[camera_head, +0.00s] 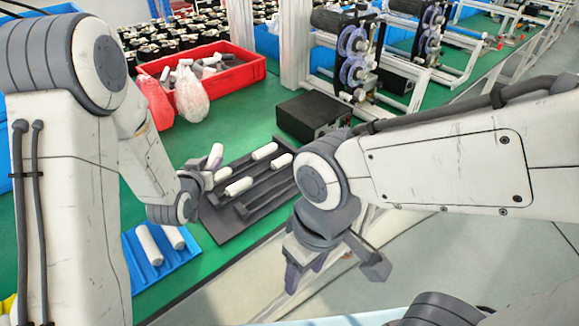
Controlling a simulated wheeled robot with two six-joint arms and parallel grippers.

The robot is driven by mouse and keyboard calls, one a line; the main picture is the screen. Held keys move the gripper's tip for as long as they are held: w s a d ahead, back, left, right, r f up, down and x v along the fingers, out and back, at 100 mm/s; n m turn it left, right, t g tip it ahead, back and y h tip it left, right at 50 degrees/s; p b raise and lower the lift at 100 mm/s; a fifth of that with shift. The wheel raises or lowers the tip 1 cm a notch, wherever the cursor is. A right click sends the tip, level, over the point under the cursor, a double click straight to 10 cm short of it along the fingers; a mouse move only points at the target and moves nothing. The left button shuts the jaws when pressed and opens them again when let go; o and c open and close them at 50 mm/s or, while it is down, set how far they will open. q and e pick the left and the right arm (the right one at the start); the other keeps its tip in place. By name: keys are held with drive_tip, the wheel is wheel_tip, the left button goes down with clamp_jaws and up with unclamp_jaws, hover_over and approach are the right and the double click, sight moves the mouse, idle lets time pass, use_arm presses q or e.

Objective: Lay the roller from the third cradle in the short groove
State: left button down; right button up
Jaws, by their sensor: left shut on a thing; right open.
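My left gripper (208,169) is shut on a white roller (216,153), which stands tilted up above the left edge of a dark grooved tray (232,227). Several other white rollers lie on this tray: one at the back (265,151), one at the right (282,161), one in the middle (238,187) and one close to my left gripper (222,174). A blue tray (133,262) at the front left holds two white rollers (150,246), partly hidden by my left arm. My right gripper (305,272) is open and empty, hanging in front of the dark tray.
A black box (312,115) stands behind the dark tray. A red crate (245,76) with white pieces and bags (190,97) stands at the back left. Reel machines (356,50) are at the back right. Green table surface (220,130) is clear between crate and tray.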

use_arm(q)
drive_tip(key=d+m+h, duration=0.1)
drive_tip(key=d, duration=0.1)
drive_tip(key=d+m+h, duration=0.1)
drive_tip(key=d, duration=0.1)
drive_tip(key=d+m+g+h, duration=0.1)
drive_tip(key=d+h, duration=0.1)
drive_tip(key=shift+w+d+m, duration=0.3)
drive_tip(key=shift+w+d, duration=0.05)
drive_tip(key=shift+w, duration=0.05)
drive_tip(key=s+d+f+m+g+h+b, duration=0.1)
drive_tip(key=d+f+m, duration=0.1)
drive_tip(key=s+d+f+m+g+h+b, duration=0.1)
drive_tip(key=d+f+g+h, duration=0.1)
drive_tip(key=d, duration=0.1)
drive_tip(key=s+d+f+m+g+h+b, duration=0.1)
drive_tip(key=d+f+m, duration=0.1)
drive_tip(key=shift+d+m+h, duration=0.3)
drive_tip(key=shift+d+h, duration=0.05)
drive_tip(key=shift+h, duration=0.05)
drive_tip(key=shift+a+f, duration=0.15)
drive_tip(key=shift+f, duration=0.05)
drive_tip(key=shift+f, duration=0.15)
